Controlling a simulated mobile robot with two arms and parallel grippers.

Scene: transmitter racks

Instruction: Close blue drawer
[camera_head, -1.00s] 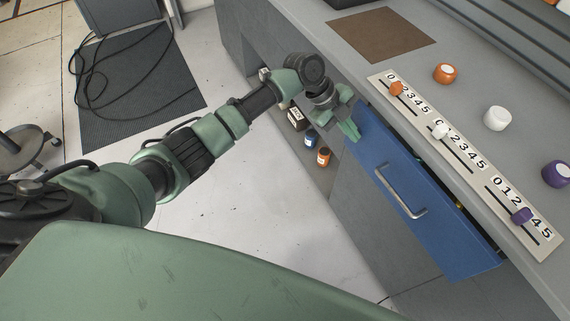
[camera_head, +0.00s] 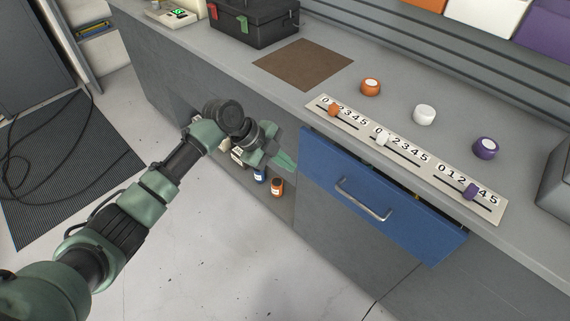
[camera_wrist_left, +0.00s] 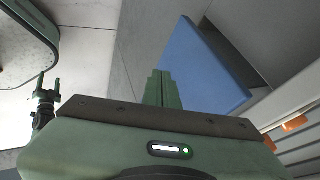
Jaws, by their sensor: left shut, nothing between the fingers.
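The blue drawer (camera_head: 375,195) in the grey workbench stands partly open. A dark gap shows behind its front panel, widest toward the right. Its metal handle (camera_head: 365,200) is on the front face. My left gripper (camera_head: 287,162) is shut and empty, with its fingertips beside the drawer's left edge; I cannot tell whether they touch. In the left wrist view the shut fingers (camera_wrist_left: 162,90) point toward the blue drawer panel (camera_wrist_left: 200,70). My right gripper (camera_wrist_left: 46,92) shows small at the left of that view, too small to tell its state.
The bench top holds a slider panel (camera_head: 400,155), orange (camera_head: 370,87), white (camera_head: 424,115) and purple (camera_head: 486,148) knobs, a brown mat (camera_head: 303,64) and a black toolbox (camera_head: 255,22). Bottles (camera_head: 277,188) stand on an open shelf below, left of the drawer. The floor in front is clear.

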